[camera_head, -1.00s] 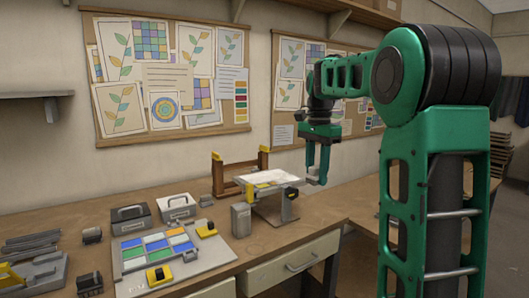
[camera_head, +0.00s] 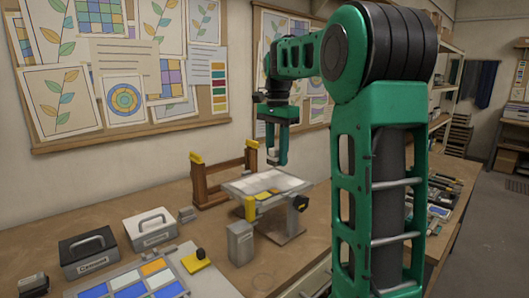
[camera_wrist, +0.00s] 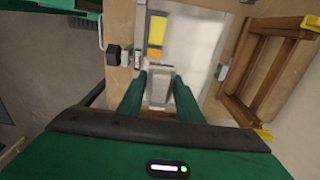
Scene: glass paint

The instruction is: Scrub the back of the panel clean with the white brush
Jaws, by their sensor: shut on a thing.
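The panel (camera_head: 290,184) lies flat, pale and whitish, on a raised metal stand (camera_head: 282,222) with yellow clamp parts and a black knob. Yellow and orange patches show along its front edge. My gripper (camera_head: 276,162) points down above the back part of the panel. It is shut on a small pale grey-white block, which looks like the white brush (camera_head: 271,157). In the wrist view the brush (camera_wrist: 158,88) sits between the two green fingers, with the panel (camera_wrist: 190,40) beyond it. I cannot tell whether the brush touches the panel.
A wooden rack (camera_head: 210,186) with yellow tops stands behind the stand. A grey block (camera_head: 240,243) is close to its front left. Two lidded boxes, dark (camera_head: 88,253) and white (camera_head: 150,229), and a tray of coloured glass (camera_head: 135,284) are to the left.

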